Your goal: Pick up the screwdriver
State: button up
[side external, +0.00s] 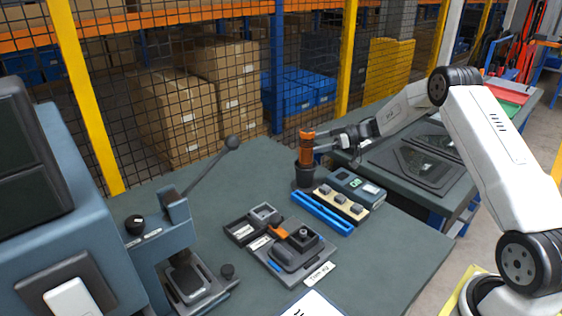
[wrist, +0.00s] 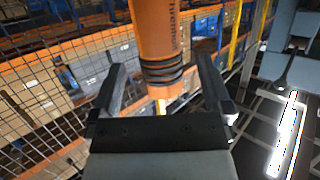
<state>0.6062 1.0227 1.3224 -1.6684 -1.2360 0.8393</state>
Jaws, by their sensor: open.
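The screwdriver (side external: 307,147) has an orange handle with dark bands and stands upright in a black cup (side external: 304,175) on the bench. Its lower part is hidden in the cup in the side view. My gripper (side external: 322,142) reaches in level from the right, its fingers at the handle. In the wrist view the orange handle (wrist: 157,28) stands between the two open black fingers of my gripper (wrist: 163,75), with a visible gap on each side. Whether a finger touches it in depth I cannot tell.
A blue tray (side external: 321,212), a row of small blocks (side external: 340,204) and a grey meter (side external: 358,185) lie beside the cup. A lever press (side external: 175,235) stands at the left. A mesh fence (side external: 230,90) runs behind the bench. The back left of the bench is clear.

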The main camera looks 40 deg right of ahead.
aim_at(307, 145)
jog(key=shift+x, duration=2.15)
grip_shut()
jog(key=shift+w+r, duration=0.1)
